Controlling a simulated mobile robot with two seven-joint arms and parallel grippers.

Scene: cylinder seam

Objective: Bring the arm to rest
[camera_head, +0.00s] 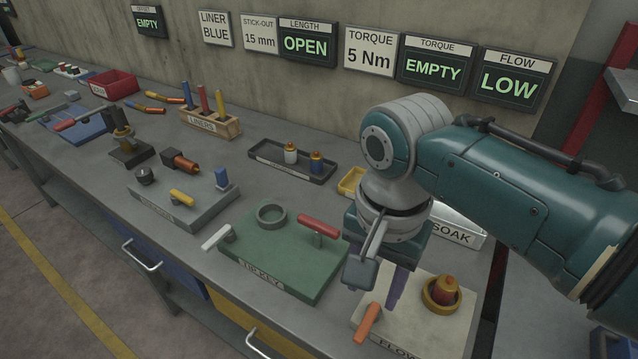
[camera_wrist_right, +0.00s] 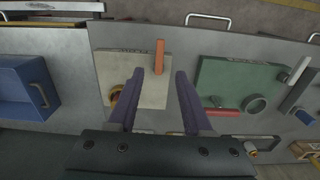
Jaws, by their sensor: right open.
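My right arm (camera_head: 500,185) reaches in from the right in the head view and bends downward at the wrist. My right gripper (camera_head: 394,288) hangs above the cream flow board (camera_head: 440,335), near its left side. In the right wrist view its two purple fingers (camera_wrist_right: 160,85) are spread apart with nothing between them. The cream board (camera_wrist_right: 150,95) lies below them, with an orange handle (camera_wrist_right: 159,57) beyond the fingertips. My left gripper does not show.
The green board (camera_head: 280,260) beside the cream one carries a grey ring (camera_head: 271,215) and red-handled tool (camera_head: 318,228). A soak tray (camera_head: 455,228) stands behind my gripper. A dark tray (camera_head: 292,160) with two small bottles is farther back. Wall signs (camera_head: 434,66) line the back.

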